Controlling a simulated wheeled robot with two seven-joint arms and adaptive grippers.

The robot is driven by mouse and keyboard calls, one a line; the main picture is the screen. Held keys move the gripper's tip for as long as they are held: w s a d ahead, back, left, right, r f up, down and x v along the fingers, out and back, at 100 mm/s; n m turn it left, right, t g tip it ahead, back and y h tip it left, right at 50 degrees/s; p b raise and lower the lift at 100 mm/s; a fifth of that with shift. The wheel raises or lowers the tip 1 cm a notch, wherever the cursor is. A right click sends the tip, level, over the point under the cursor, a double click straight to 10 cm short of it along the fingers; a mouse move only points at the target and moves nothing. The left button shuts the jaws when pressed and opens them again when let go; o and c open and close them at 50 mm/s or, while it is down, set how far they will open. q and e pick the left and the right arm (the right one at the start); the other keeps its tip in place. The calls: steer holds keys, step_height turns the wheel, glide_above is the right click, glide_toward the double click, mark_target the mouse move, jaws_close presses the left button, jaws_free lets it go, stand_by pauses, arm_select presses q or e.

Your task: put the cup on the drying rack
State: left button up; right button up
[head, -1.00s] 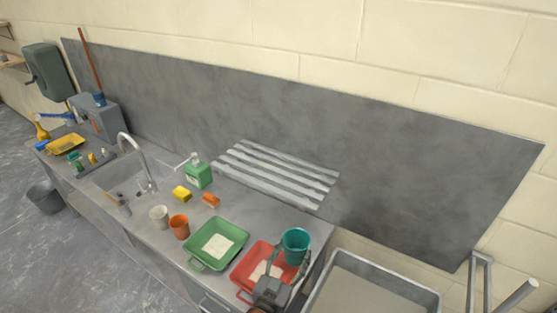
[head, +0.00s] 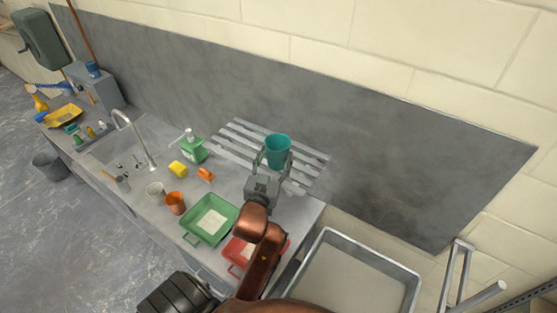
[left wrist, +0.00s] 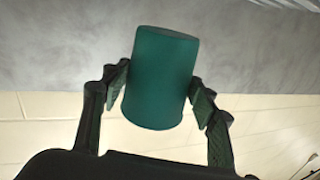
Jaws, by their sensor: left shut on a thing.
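The teal cup (head: 278,150) is upright between the fingers of my left gripper (head: 272,164), which is shut on it. In the left wrist view the cup (left wrist: 160,78) fills the gap between the two fingers (left wrist: 160,95). The drying rack (head: 237,141), a set of pale slats on the counter against the grey backsplash, lies behind and left of the cup. In the head view the cup overlaps the rack's right part. I cannot tell whether it touches the slats. My right gripper is not in view.
A large tub (head: 411,285) is at right.

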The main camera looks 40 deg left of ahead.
arm_select(q)
steer(key=w+a+f, duration=0.1)
steer(key=w+f, duration=0.1)
steer(key=w+a+f+p, duration=0.1)
steer(key=w+a+f, duration=0.1)
steer(key=w, duration=0.1)
steer(key=w+a+f, duration=0.2)
steer(key=w+f, duration=0.1)
steer(key=shift+f, duration=0.1)
steer(key=f, duration=0.1)
steer(key=f+p, duration=0.1)
steer(key=f, duration=0.1)
steer(key=shift+w+a, duration=0.15)
steer(key=shift+w, duration=0.1)
steer(key=shift+f, duration=0.25)
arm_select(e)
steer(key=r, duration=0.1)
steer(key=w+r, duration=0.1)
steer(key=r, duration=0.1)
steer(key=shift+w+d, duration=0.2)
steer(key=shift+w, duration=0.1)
arm_select(q)
steer(key=shift+f, duration=0.2)
steer(key=o, duration=1.2)
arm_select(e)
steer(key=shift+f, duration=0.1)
arm_select(q)
steer(key=shift+o, duration=0.2)
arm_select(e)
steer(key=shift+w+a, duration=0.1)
